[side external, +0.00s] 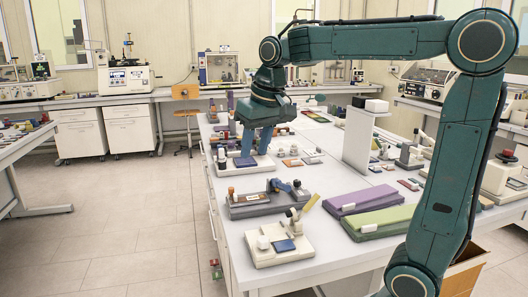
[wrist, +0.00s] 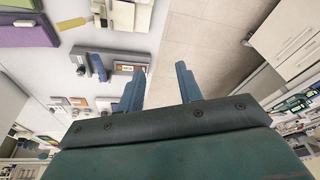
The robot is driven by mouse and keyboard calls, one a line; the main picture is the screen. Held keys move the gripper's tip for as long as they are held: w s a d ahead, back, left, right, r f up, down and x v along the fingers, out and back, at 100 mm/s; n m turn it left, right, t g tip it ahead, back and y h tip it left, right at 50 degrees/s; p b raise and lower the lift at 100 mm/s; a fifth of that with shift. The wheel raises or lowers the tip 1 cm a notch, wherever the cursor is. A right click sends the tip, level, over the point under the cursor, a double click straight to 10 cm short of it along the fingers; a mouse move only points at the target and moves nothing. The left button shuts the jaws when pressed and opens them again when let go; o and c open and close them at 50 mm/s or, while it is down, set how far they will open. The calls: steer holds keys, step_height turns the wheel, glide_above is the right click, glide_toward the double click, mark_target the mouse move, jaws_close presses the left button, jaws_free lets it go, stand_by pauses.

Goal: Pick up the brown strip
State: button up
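My gripper (side external: 256,143) hangs over the left edge of the long white table. In the wrist view its two blue fingers (wrist: 159,90) stand well apart with nothing between them. I cannot single out the brown strip for sure. A small flat orange-brown piece (side external: 292,162) lies on the table to the right of the gripper in the side view. A similar orange-brown piece (wrist: 78,101) shows in the wrist view, left of the fingers. The gripper touches neither piece.
A grey-based device (side external: 262,204) and a white-based device (side external: 279,243) stand on the near part of the table (side external: 322,270). A purple case (side external: 362,199) and a green case (side external: 380,222) lie to their right. A white upright panel (side external: 358,142) stands right of the gripper.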

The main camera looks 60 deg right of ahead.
steer(key=w+d+f+m+g, duration=0.2)
steer(key=w+d+f, duration=0.1)
steer(key=w+d, duration=0.55)
steer(key=m+g, duration=0.1)
steer(key=m, duration=0.2)
glide_toward(235, 194)
steer(key=shift+w+d+f+y, duration=0.1)
steer(key=shift+d+f+y, duration=0.1)
steer(key=shift+f, duration=0.75)
steer(key=shift+d+f+y, duration=0.1)
steer(key=shift+d+f, duration=0.1)
steer(key=shift+f, duration=0.75)
steer(key=shift+f, duration=0.1)
steer(key=shift+f, duration=2.5)
jaws_close()
